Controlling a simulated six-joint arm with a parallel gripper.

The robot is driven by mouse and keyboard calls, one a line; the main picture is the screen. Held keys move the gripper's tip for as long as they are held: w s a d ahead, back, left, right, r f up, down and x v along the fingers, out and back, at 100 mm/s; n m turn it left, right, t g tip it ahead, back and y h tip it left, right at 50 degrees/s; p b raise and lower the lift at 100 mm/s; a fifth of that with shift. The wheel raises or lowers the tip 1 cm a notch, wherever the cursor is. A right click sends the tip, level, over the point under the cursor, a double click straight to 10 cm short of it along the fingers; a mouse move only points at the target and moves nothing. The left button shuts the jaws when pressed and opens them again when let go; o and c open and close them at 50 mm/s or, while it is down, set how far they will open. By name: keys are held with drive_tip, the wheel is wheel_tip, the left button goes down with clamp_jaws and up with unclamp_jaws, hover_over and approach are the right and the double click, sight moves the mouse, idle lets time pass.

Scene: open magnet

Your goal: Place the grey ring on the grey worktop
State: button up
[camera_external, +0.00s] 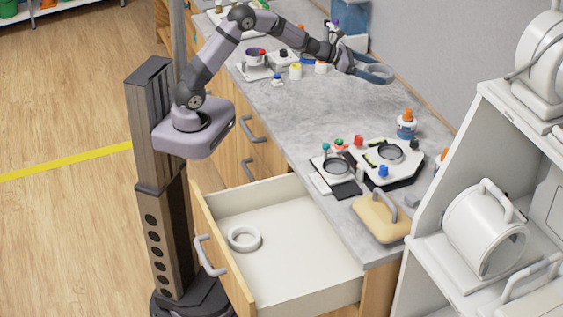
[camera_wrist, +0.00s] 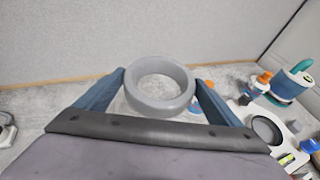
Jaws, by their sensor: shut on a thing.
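The grey ring (camera_wrist: 158,106) sits between the two blue fingers of my gripper (camera_wrist: 160,92) in the wrist view, with its round opening showing. My gripper is shut on it. In the external view my gripper (camera_external: 376,72) is over the far part of the grey worktop (camera_external: 308,120), close to the back wall. The ring is hard to make out between the fingers there. I cannot tell whether the ring touches the worktop. The worktop also shows behind the ring in the wrist view (camera_wrist: 58,103).
Devices with dark round plates (camera_external: 390,152), an orange-capped bottle (camera_external: 406,125) and a tan handled block (camera_external: 381,218) stand at the near end. Small jars (camera_external: 295,71) stand left of my gripper. The worktop's middle is clear.

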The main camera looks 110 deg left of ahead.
drive_tip(key=s+a+n+g+y+p, duration=0.1)
drive_tip(key=s+a+n+g+y, duration=0.25)
drive_tip(key=s+a, duration=1.2)
hover_over(347, 86)
wheel_tip(347, 86, down, 5)
drive_tip(key=shift+n+t, duration=0.35)
drive_tip(key=shift+a+f+p, duration=0.15)
drive_tip(key=shift+f+p, duration=1.6)
drive_tip(key=shift+f, duration=3.7)
drive_tip(key=shift+f+b, duration=0.25)
drive_tip(key=shift+b, duration=0.1)
drive_tip(key=o, duration=1)
drive_tip(key=shift+r+p, duration=0.15)
drive_tip(key=shift+p, duration=0.15)
